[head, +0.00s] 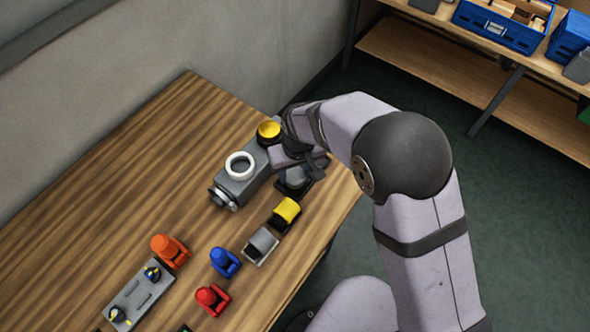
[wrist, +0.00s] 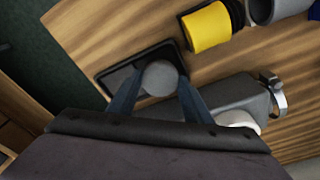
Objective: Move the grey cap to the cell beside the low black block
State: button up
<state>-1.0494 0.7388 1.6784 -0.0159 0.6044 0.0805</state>
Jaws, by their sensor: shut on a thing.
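The grey cap (wrist: 160,78) is between the fingers of my gripper (wrist: 158,92) in the wrist view. It is over a flat black tray (wrist: 118,77) with a raised rim; I cannot tell whether it touches the tray. In the head view the grey cap (head: 296,177) shows below my gripper (head: 312,168), at the right end of a row of parts. A yellow rounded piece (head: 287,209) with black around it (head: 280,224) is beside the tray. I cannot tell which black part is the low block.
A grey tank (head: 240,185) with a white ring (head: 240,166) and yellow cap (head: 269,131) stands close behind. A grey rounded piece (head: 262,242) continues the row. Orange (head: 168,250), blue (head: 224,262) and red (head: 211,299) parts stand front left. The left tabletop is clear.

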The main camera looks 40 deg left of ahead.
jog(key=shift+f, duration=0.2)
jog(key=o, duration=1.2)
jog(key=shift+o, duration=0.2)
